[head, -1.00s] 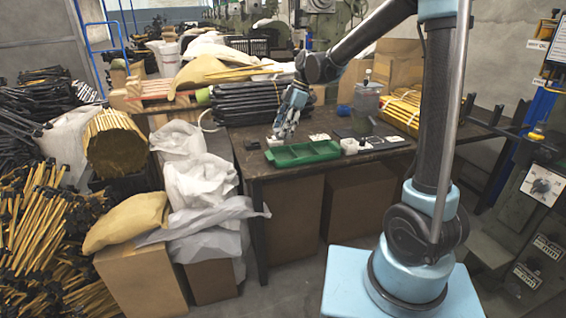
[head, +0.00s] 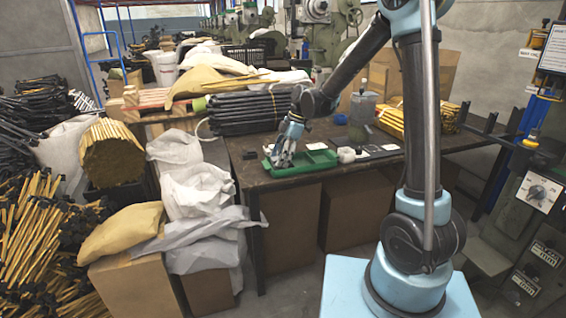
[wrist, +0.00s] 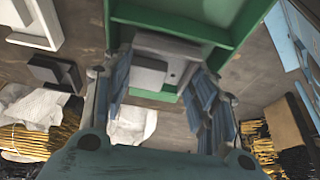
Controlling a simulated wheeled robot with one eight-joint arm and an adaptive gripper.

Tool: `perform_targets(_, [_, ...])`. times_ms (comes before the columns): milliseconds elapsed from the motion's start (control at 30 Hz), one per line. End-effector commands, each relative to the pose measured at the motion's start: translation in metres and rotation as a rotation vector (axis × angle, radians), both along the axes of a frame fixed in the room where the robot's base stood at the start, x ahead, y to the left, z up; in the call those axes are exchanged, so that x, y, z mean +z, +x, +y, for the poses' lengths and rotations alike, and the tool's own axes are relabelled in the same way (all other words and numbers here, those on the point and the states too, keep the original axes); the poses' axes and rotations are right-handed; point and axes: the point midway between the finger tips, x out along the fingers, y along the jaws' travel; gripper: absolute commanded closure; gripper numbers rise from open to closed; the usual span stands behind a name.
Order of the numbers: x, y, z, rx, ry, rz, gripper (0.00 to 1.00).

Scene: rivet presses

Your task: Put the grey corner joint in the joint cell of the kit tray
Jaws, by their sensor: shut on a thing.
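The green kit tray (head: 318,163) lies on the dark table near its front edge. My gripper (head: 281,162) points down at the tray's left end. In the wrist view, my gripper (wrist: 160,92) is shut on the grey corner joint (wrist: 148,72), a pale grey blocky piece between its blue-grey fingers. The tray (wrist: 190,12) fills the top of that view, and its green wall shows around the joint. I cannot tell whether the joint touches the tray floor. In the head view the joint is hidden by the fingers.
A grey container (head: 362,108) and a bundle of black bars (head: 245,110) stand behind.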

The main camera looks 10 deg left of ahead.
Motion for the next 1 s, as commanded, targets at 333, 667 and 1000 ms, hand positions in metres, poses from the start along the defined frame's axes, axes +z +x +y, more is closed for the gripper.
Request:
perform_targets(333, [-0.016, 0.0, 0.0, 0.0, 0.0, 0.0, 0.69])
perform_targets(667, [-0.018, 0.0, 0.0, 0.0, 0.0, 0.0, 0.39])
perform_targets(1000, [-0.007, 0.002, -0.003, -0.001, 0.0, 0.0, 0.39])
